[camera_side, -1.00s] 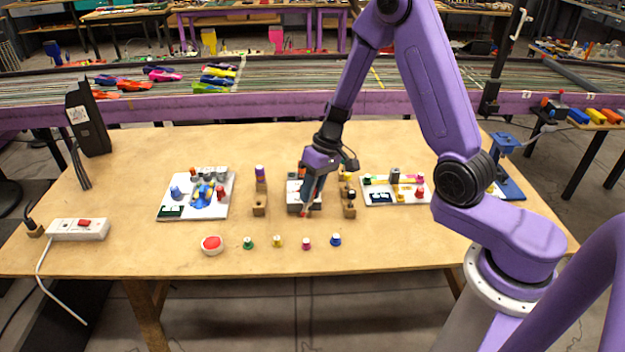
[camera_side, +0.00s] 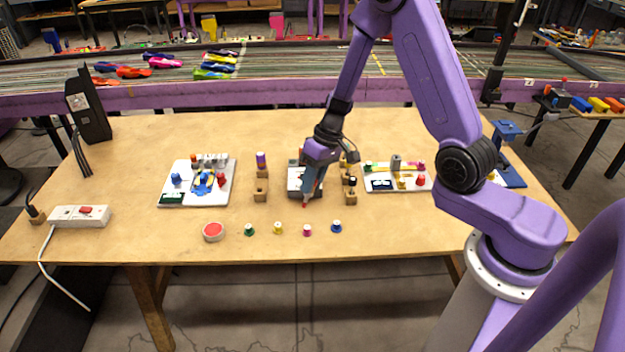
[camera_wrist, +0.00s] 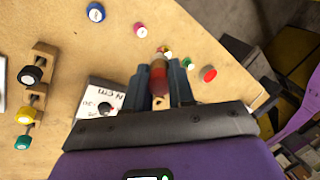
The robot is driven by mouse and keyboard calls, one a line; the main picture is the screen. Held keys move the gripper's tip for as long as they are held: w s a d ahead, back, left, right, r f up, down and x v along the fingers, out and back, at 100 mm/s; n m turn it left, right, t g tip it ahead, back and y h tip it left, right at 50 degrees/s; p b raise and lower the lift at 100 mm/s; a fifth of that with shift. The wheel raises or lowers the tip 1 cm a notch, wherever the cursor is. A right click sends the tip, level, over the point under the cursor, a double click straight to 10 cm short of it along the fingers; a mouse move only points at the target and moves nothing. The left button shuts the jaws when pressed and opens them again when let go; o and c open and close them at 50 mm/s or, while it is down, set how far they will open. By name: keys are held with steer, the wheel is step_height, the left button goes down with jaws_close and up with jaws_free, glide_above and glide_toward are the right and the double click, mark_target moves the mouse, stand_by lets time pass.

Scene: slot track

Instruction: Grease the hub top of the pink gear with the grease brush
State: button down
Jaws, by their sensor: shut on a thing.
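The pink gear (camera_side: 307,230) stands on the bench near its front edge, in a row between the yellow gear (camera_side: 278,228) and the blue gear (camera_side: 337,226). The pink gear also shows in the wrist view (camera_wrist: 140,30), with a pale hub top. My gripper (camera_side: 308,190) is shut on the grease brush, whose red-brown body (camera_wrist: 158,78) shows between the fingers in the wrist view. In the side view a small red tip (camera_side: 304,205) points down, behind the pink gear and apart from it. The brush partly hides things beyond it in the wrist view.
The green gear (camera_side: 249,230) and a round red-topped tin (camera_side: 213,232) continue the row leftward. Wooden racks (camera_side: 261,196) flank a grey and white box (camera_side: 294,182) beside my gripper. White trays stand left (camera_side: 215,198) and right (camera_side: 410,188). The front strip is clear.

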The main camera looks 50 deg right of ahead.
step_height(320, 180, down, 8)
steer(key=shift+r, duration=4.25)
steer(key=shift+f, duration=0.15)
steer(key=shift+f, duration=0.3)
